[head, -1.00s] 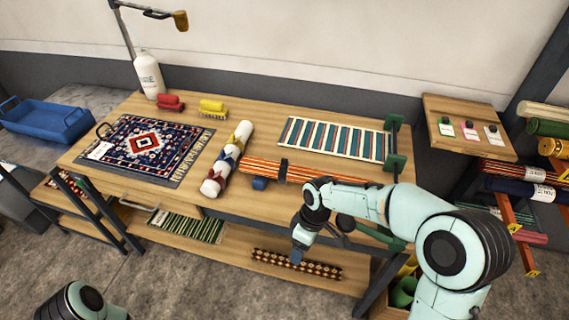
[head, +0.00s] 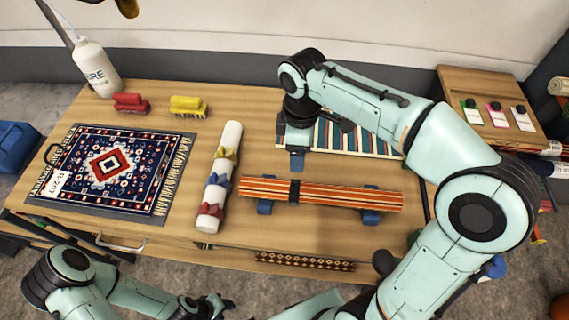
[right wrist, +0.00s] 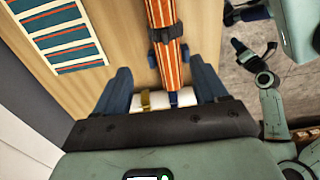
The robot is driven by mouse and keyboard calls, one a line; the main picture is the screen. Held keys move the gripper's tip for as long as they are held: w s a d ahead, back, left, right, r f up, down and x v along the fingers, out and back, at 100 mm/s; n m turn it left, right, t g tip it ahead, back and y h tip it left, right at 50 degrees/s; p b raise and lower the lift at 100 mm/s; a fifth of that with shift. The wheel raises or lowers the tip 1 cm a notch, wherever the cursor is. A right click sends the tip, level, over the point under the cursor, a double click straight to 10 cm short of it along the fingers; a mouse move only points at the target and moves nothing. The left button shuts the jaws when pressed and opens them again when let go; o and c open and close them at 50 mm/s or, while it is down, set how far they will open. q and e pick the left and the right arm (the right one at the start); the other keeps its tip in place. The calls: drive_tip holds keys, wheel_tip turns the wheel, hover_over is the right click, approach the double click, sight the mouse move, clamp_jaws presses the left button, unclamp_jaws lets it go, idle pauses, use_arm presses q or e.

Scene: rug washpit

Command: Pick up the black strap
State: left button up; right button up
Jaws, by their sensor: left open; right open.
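The black strap (head: 294,190) is wrapped around an orange striped rolled rug (head: 345,195), left of the roll's middle. The roll lies on blue supports on the wooden table. In the right wrist view the strap (right wrist: 164,36) shows around the roll, beyond my fingers. My right gripper (head: 297,160) is open and empty, just behind the strap in the head view, fingers pointing down; its fingers also show spread in the right wrist view (right wrist: 162,85). My left gripper (head: 222,304) is open, low at the table's front, apart from the strap.
A white roll with coloured ties (head: 218,180) lies left of the striped roll. A patterned rug (head: 112,165) lies at left, a striped mat (head: 350,138) behind, partly hidden by my right arm. Red (head: 130,103) and yellow brushes (head: 188,105) and a white bottle (head: 97,68) stand at the back.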

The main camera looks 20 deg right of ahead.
drive_tip(key=b, duration=0.1)
hover_over(296, 181)
drive_tip(key=f, duration=0.7)
drive_tip(key=shift+s+d, duration=0.15)
drive_tip(key=shift+d, duration=0.1)
drive_tip(key=shift+f, duration=0.6)
drive_tip(key=f, duration=0.5)
drive_tip(key=shift+a, duration=0.3)
use_arm(q)
drive_tip(key=shift+s+f, duration=1)
drive_tip(key=shift+s, duration=0.05)
use_arm(e)
drive_tip(key=shift+c, duration=0.3)
drive_tip(key=c, duration=1.1)
